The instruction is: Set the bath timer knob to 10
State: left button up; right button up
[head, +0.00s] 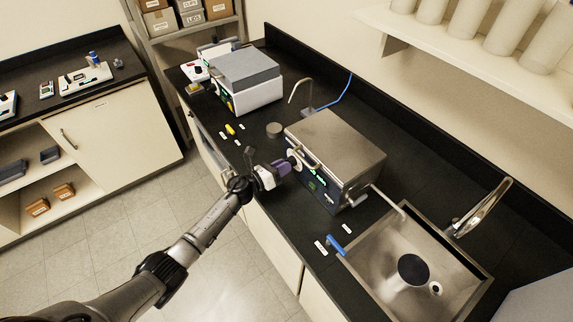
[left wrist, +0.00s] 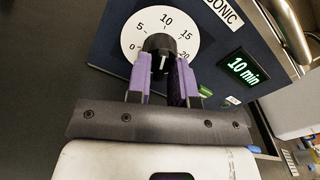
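The bath timer knob (left wrist: 162,62) is black with a white pointer line, on a white round dial (left wrist: 133,45) marked 0 to 20. The pointer stands nearly upright, toward the 10 mark. The green display (left wrist: 243,67) beside it reads 10 min. My left gripper (left wrist: 163,75) has its two purple fingers on either side of the knob and looks shut on it; the contact faces are partly hidden. In the head view my left gripper (head: 286,165) is at the front of the steel-topped bath (head: 335,145) and hides much of the knob. My right gripper is not in view.
A grey-lidded instrument (head: 247,80) stands to the left. Small white labels and a yellow item (head: 230,129) lie on the black counter.

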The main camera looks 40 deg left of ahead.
pick_arm(q)
jog(key=shift+o, duration=1.2)
jog(key=shift+s, duration=0.1)
jog(key=shift+s+a, duration=0.15)
jog(key=shift+s, duration=0.15)
jog(key=p+v, duration=0.1)
jog(key=v, duration=0.4)
jog(key=shift+s+a, duration=0.1)
jog(key=shift+s, duration=0.25)
jog(key=shift+s+a, duration=0.25)
jog(key=shift+s, duration=0.45)
jog(key=shift+s, duration=0.15)
